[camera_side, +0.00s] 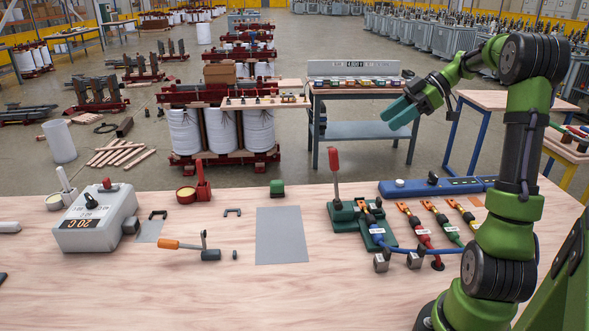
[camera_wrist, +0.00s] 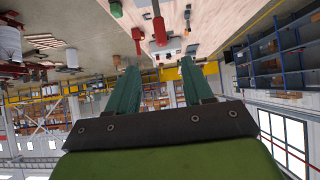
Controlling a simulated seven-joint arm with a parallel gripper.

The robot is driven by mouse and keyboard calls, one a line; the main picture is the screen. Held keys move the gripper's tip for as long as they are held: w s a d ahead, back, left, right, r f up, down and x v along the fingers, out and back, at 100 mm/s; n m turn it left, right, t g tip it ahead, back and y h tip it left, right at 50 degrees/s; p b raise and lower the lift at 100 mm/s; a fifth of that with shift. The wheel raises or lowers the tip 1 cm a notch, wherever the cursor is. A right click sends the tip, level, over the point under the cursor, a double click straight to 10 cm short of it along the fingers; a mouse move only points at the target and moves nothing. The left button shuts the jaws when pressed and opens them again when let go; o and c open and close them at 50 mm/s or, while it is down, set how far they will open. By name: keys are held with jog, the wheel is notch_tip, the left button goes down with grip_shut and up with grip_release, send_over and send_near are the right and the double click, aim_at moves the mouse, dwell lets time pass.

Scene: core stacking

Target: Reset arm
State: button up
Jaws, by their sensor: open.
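My gripper (camera_side: 400,113) is raised well above the wooden table (camera_side: 180,290) at the right of the side view. Its teal fingers point left and a little down. In the wrist view my gripper (camera_wrist: 158,82) shows two teal fingers set apart, with nothing between them. It touches no object. My green arm rises from the table's right end and bends at the top toward the left.
On the table stand a grey box (camera_side: 95,220), an orange-handled tool (camera_side: 185,247), a grey sheet (camera_side: 281,235), a green press with a red handle (camera_side: 350,215), and several coloured cables (camera_side: 418,225). A blue strip (camera_side: 430,187) lies behind them. The air around my gripper is clear.

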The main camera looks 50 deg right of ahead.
jog(key=s+a+f+m+g+h, duration=0.1)
jog(key=a+f+m+g+h, duration=0.3)
jog(key=a+m, duration=0.7)
jog(key=s+a+m+t, duration=0.1)
jog(key=s+a+t, duration=0.1)
jog(key=a, duration=0.7)
jog(key=s+a+t+h, duration=0.1)
jog(key=s+a, duration=0.3)
jog(key=a, duration=0.5)
jog(key=shift+a+r+m+t, duration=0.15)
jog(key=shift+a+m+t, duration=0.1)
jog(key=shift+m+t, duration=0.2)
